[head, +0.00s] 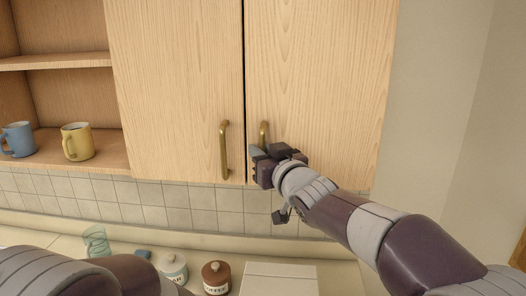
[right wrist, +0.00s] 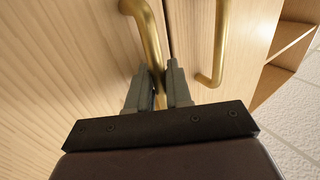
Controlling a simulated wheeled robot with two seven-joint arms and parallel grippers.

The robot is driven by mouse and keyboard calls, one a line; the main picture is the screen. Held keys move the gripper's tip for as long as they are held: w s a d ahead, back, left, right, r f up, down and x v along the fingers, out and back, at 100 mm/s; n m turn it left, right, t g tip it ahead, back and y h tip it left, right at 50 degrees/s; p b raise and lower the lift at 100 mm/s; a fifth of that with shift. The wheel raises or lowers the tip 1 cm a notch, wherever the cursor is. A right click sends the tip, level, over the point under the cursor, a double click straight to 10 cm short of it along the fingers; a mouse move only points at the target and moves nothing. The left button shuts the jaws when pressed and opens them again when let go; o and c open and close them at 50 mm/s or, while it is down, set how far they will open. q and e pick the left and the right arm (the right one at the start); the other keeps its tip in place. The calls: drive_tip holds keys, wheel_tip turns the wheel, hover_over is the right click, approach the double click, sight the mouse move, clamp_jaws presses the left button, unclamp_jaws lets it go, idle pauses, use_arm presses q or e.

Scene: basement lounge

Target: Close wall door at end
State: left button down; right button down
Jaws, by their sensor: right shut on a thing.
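The end wall door (head: 320,80) is the right-hand light wood cabinet door. It stands nearly flush with the neighbouring door (head: 180,80), with a thin dark gap between them. My right gripper (head: 261,152) is at the lower part of the end door's brass handle (head: 264,132). In the right wrist view my right gripper (right wrist: 160,85) has its fingers closed around that handle (right wrist: 147,30). Part of the handle is hidden by the fingers. My left arm shows at the bottom left of the head view, but its gripper is not in view.
The neighbouring door's brass handle (head: 224,150) is close to the left of my right gripper. Open shelves at left hold a blue mug (head: 18,139) and a yellow mug (head: 77,141). Below, the counter holds a glass (head: 96,241), a white canister (head: 173,269) and a brown canister (head: 216,278).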

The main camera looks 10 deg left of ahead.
drive_tip(key=c, duration=1.2)
unclamp_jaws()
drive_tip(key=shift+r, duration=0.25)
drive_tip(key=shift+c, duration=0.2)
drive_tip(key=shift+a, duration=0.1)
drive_tip(key=shift+f, duration=0.1)
drive_tip(key=shift+s+f, duration=0.1)
drive_tip(key=shift+s, duration=0.05)
drive_tip(key=b+v, duration=0.4)
drive_tip(key=v, duration=0.8)
drive_tip(key=shift+s+d, duration=0.15)
drive_tip(key=shift+d, duration=0.1)
